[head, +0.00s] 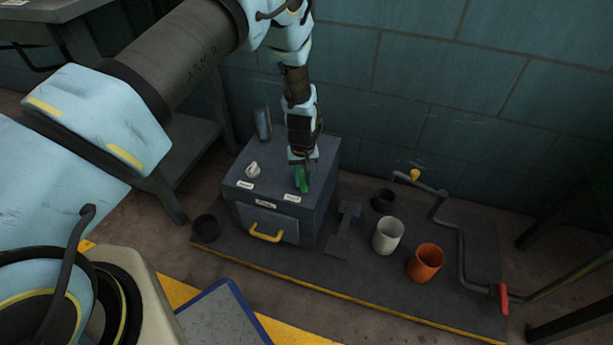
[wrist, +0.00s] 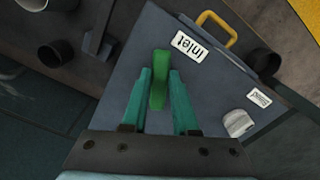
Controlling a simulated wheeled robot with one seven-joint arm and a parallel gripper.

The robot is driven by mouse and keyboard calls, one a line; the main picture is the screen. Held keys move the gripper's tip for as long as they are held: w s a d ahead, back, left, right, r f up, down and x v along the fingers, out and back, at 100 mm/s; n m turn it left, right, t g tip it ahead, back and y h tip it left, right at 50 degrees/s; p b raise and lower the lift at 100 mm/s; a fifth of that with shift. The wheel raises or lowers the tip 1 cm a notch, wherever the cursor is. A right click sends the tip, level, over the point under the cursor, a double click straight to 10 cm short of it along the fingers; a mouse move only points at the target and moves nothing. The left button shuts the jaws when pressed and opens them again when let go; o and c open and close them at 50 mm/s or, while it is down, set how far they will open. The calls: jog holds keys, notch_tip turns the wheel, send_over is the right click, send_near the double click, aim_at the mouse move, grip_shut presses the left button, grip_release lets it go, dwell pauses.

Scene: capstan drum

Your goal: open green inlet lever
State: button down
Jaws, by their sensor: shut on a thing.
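The green inlet lever (wrist: 159,78) stands on the top of a dark grey box (head: 243,172), beside a white label reading "Inlet" (wrist: 190,49). In the head view the lever (head: 300,181) is partly hidden by my gripper. My gripper (wrist: 159,88) comes down from above with its teal fingers on either side of the lever, shut on it. In the head view my gripper (head: 302,172) is over the right part of the box top.
A white knob (head: 253,169) is on the box top, with a yellow handle (head: 267,236) on the front. A white cup (head: 387,236), an orange cup (head: 426,262) and a bent crank pipe with a red grip (head: 503,299) are to the right. The wall is close behind.

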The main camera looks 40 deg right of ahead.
jog(key=m, duration=0.2)
jog(key=w+a+m, duration=0.1)
jog(key=m, duration=0.2)
jog(key=shift+w+a, duration=0.15)
dwell(0.6)
jog(key=c, duration=0.7)
grip_release()
notch_tip(320, 180, up, 11)
jog(key=shift+f+p, duration=0.1)
jog(key=shift+p, duration=0.65)
